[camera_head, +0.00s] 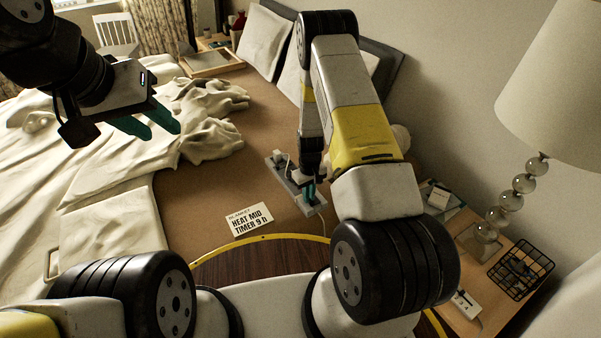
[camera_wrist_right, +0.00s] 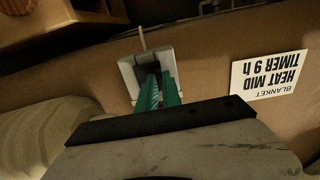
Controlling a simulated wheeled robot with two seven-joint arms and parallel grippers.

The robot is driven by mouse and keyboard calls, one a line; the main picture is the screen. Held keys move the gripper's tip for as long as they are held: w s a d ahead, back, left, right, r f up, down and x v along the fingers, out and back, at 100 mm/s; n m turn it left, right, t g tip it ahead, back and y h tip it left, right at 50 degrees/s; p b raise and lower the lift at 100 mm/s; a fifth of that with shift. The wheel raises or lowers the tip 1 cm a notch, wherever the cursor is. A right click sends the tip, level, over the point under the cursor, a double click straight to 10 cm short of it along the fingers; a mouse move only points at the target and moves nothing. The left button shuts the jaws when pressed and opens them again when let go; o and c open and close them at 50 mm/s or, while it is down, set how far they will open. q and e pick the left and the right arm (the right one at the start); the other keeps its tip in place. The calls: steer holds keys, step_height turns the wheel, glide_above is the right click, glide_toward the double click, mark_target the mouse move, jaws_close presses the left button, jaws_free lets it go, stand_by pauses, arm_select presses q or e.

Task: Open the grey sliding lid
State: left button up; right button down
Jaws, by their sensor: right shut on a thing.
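A long grey controller (camera_head: 285,180) lies on the brown bed surface, with a small pale block at its far end. My right gripper (camera_head: 309,192) reaches down at its near end. In the right wrist view, my right gripper (camera_wrist_right: 160,90) has its teal fingers close together at a dark opening in the grey housing (camera_wrist_right: 129,72). It is shut on what appears to be the grey sliding lid; the fingers hide the gripped part. My left gripper (camera_head: 150,122) is open and empty above the bed at the left, well away from the controller.
A white card (camera_head: 250,219) reading "HEAT MID TIMER 9 h" lies left of the controller. Rumpled cream bedding (camera_head: 110,160) covers the left. A nightstand (camera_head: 480,262) with a lamp (camera_head: 560,80) and a wire basket (camera_head: 520,268) stands right. A cord leaves the controller's near end.

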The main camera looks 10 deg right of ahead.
steer(key=shift+s+a, duration=0.25)
steer(key=shift+a, duration=0.5)
steer(key=shift+s+a, duration=0.25)
steer(key=shift+a, duration=0.45)
steer(key=shift+s+a, duration=0.25)
steer(key=shift+a, duration=0.5)
steer(key=c, duration=1.5)
jaws_free()
steer(key=shift+a, duration=0.1)
steer(key=shift+r, duration=3.9)
